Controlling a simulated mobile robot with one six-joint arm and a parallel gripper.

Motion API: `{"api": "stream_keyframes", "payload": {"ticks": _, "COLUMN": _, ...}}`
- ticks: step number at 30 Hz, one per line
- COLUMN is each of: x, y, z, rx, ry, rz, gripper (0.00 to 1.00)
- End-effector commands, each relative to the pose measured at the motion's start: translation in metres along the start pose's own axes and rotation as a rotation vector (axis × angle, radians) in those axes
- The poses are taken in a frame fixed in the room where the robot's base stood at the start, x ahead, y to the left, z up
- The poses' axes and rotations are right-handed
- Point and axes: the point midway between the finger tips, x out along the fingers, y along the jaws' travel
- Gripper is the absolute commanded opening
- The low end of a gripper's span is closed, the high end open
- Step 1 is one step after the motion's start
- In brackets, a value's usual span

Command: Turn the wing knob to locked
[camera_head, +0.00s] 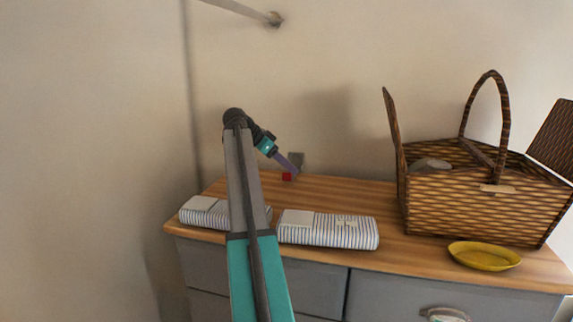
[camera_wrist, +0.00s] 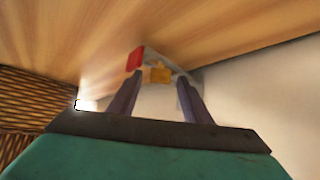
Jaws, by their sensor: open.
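A small yellow-orange piece, which looks like the wing knob (camera_wrist: 160,73), shows in the wrist view between and beyond my gripper's fingertips. A red block (camera_wrist: 135,59) is beside it, close to the left fingertip. In the head view the red block (camera_head: 287,177) sits low by a small grey fixture (camera_head: 297,157) at the back of the dresser top, against the wall. My gripper (camera_head: 296,171) reaches to that fixture and hides the knob there. In the wrist view my gripper (camera_wrist: 160,80) is open, one finger on each side of the knob; contact cannot be told.
On the wooden dresser top (camera_head: 345,191) lie two striped folded cloths (camera_head: 330,230) (camera_head: 205,213). A wicker basket (camera_head: 470,205) with raised lids and a yellow dish (camera_head: 484,256) stand at the right. The wall is close behind the fixture.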

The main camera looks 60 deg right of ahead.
Motion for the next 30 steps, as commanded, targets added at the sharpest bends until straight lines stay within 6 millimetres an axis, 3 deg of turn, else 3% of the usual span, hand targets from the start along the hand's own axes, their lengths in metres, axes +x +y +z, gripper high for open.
{"api": "stream_keyframes", "payload": {"ticks": 6, "x": 0.0, "y": -0.0002, "z": 0.0002, "rx": 0.0, "ry": 0.0, "rz": -0.001, "gripper": 0.45}}
{"api": "stream_keyframes", "payload": {"ticks": 14, "x": -0.0006, "y": -0.0004, "z": 0.0004, "rx": 0.0, "ry": 0.0, "rz": -0.001, "gripper": 0.03}}
{"api": "stream_keyframes", "payload": {"ticks": 30, "x": -0.0003, "y": 0.0033, "z": 0.0017, "rx": -0.08, "ry": 0.001, "rz": -0.084, "gripper": 0.03}}
